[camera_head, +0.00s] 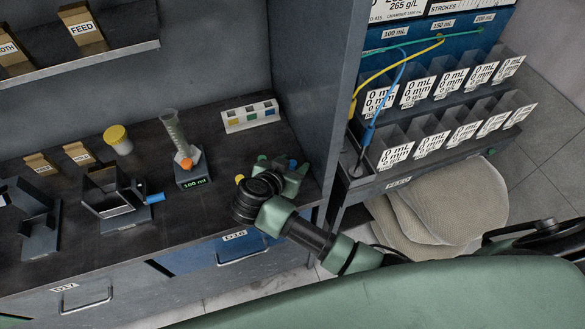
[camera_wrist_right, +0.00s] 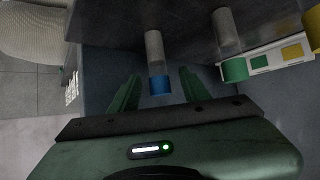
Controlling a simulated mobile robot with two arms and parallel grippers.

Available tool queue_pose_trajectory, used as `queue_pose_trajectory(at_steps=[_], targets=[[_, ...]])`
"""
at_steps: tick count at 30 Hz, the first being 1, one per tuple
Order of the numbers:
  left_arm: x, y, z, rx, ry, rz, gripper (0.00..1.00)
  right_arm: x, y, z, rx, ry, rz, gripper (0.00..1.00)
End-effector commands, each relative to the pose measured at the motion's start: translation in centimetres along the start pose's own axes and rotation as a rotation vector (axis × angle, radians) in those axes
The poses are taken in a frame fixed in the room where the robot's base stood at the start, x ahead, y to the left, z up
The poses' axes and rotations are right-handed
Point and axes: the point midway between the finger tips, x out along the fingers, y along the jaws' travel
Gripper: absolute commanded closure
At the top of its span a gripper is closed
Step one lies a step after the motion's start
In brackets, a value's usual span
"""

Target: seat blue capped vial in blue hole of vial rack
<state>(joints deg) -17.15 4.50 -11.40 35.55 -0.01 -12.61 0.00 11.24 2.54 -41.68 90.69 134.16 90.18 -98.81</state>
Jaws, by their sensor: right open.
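The blue capped vial (camera_wrist_right: 154,47) stands on the bench in the right wrist view, its blue cap (camera_wrist_right: 160,85) facing me. The cap appears between the two green fingers of my open right gripper (camera_wrist_right: 160,84), with gaps on both sides. My left gripper is out of view.
A green capped vial (camera_wrist_right: 235,70) and a yellow capped vial (camera_wrist_right: 314,25) stand close beside the blue one. A graduated cylinder (camera_head: 174,130) on a 100 ml stand is left of my arm. A tall grey panel (camera_head: 318,80) borders the bench at right.

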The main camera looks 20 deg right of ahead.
Motion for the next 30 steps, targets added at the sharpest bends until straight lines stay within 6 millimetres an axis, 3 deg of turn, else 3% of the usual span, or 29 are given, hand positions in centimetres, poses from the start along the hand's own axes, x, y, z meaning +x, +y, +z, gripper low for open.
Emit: queue_pose_trajectory(at_steps=[3,8,22,26,30], targets=[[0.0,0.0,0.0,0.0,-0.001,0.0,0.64,0.0,0.0,0.0,0.0,0.0,0.0,0.56],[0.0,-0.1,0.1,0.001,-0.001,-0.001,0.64,0.0,0.0,0.0,0.0,0.0,0.0,1.0],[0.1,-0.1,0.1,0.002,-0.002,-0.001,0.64,-0.5,-0.1,-0.6,0.001,0.001,-0.001,1.0],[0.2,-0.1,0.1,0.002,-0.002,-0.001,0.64,-1.5,-0.1,-2.1,0.005,0.002,-0.003,1.0],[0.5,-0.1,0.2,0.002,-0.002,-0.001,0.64,-3.5,-0.1,-4.9,0.008,0.001,-0.005,1.0]])
